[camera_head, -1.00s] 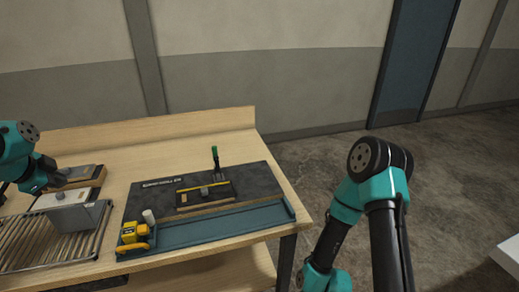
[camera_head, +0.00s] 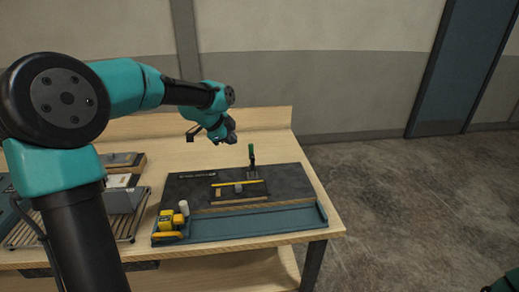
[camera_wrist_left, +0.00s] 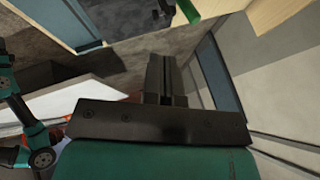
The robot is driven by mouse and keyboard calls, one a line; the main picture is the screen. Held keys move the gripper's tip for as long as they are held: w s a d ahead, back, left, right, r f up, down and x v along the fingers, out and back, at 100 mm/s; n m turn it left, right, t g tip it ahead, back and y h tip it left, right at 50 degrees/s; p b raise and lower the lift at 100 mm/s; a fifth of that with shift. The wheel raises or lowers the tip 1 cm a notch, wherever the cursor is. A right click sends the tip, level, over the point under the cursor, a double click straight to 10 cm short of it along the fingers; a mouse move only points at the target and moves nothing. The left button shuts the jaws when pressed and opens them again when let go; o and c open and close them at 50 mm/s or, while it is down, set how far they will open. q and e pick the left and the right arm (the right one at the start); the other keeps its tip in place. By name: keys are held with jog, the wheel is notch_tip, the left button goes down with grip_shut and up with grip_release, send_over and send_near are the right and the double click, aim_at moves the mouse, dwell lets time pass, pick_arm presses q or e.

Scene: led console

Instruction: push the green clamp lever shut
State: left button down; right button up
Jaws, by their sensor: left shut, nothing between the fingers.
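The clamp lever (camera_head: 251,153) has a green handle and stands upright at the back of the dark mat (camera_head: 295,180). It also shows as a green piece at the top edge of the left wrist view (camera_wrist_left: 189,11). My left gripper (camera_head: 231,131) is just left of the lever in the head view and higher in the picture, apart from it. Its fingers (camera_wrist_left: 166,72) are together and empty in the left wrist view. My right gripper is not visible; only a bit of the right arm shows at the lower right of the head view.
A dark block with a yellow strip (camera_head: 238,183) lies on the mat before the lever. A blue tray (camera_head: 255,220) runs along the front, with yellow parts (camera_head: 170,222) at its left end. A slatted rack (camera_head: 135,228) stands left. The table's back right is clear.

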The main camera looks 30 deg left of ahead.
pick_arm(q)
jog(key=w+f, duration=0.8)
jog(key=w, duration=0.1)
jog(key=shift+d+f, duration=0.35)
jog(key=shift+f, duration=0.05)
dwell(0.4)
jog(key=shift+a, duration=0.15)
